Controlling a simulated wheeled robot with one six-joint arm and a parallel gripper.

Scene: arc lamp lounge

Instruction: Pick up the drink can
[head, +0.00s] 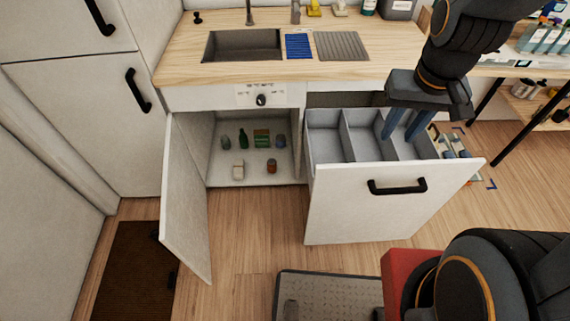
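My gripper (400,136) hangs at the upper right, its two blue fingers pointing down into the open drawer (398,205). The fingers are apart, with nothing seen between them. No drink can is clearly recognisable. Several small items stand in the open lower cupboard (223,172), well left of my gripper. One is a short orange-brown item (271,167) at the front; another is a small grey-blue item (280,140) at the back right. Either may be a can, but they are too small to tell. The drawer's bottom is partly hidden.
The cupboard door (184,195) stands open on the left. The drawer juts out beside the cupboard. A sink (242,45) is set in the wooden counter (185,65). A dark mat (135,270) lies at the lower left. Bare floor shows before the cupboard.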

